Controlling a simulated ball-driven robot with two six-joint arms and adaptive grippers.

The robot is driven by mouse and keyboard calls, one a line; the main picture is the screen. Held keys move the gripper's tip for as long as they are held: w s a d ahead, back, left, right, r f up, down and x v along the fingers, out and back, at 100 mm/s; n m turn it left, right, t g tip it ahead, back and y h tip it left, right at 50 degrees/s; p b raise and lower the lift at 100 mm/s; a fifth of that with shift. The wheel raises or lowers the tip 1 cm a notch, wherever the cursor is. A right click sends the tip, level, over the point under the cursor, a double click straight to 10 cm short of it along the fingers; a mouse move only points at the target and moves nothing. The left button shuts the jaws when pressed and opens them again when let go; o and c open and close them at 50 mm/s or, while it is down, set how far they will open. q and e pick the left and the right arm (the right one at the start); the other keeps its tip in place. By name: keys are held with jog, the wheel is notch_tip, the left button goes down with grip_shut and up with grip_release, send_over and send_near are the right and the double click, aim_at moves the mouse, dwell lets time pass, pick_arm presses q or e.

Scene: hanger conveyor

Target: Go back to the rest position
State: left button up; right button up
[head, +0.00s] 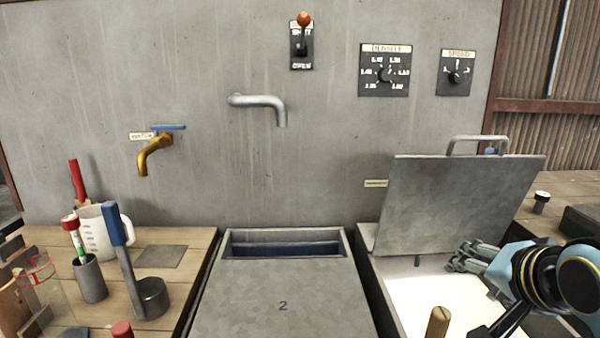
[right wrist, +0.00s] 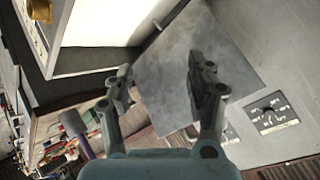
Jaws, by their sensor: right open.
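My right gripper (head: 470,258) is at the right, in front of the raised grey lid (head: 450,205) and above the right bin's white interior (head: 425,295). In the right wrist view its two fingers (right wrist: 158,72) stand apart with nothing between them. The lid plate lies beyond the fingers there (right wrist: 228,62). Whether the fingers touch the lid is hard to tell; they look empty and free. My left gripper does not show.
A grey cover marked 2 (head: 270,300) sits in the middle, with an open slot behind it. A wooden bench at left holds a white jug (head: 98,235), a blue-handled ladle (head: 150,298) and a metal cup (head: 90,280). A wooden handle (head: 438,322) stands at the front right.

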jog(key=s+d+f+n+g, duration=0.1)
jog(key=s+f+n+g, duration=0.3)
jog(key=s, duration=0.8)
jog(key=s+f+n+g, duration=0.25)
jog(key=s+n, duration=0.35)
jog(key=s, duration=0.6)
notch_tip(320, 180, down, 31)
jog(key=s+d+g+b, duration=0.1)
jog(key=d+g+b, duration=0.15)
jog(key=b, duration=0.25)
jog(key=s+d+f+b, duration=0.1)
jog(key=s+f+b, duration=0.3)
jog(key=s+f, duration=1.5)
notch_tip(320, 180, down, 3)
jog(key=shift+s+f+b, duration=0.1)
jog(key=shift+s+b, duration=0.05)
jog(key=shift+b, duration=0.2)
jog(key=shift+d, duration=0.1)
jog(key=shift+c, duration=0.4)
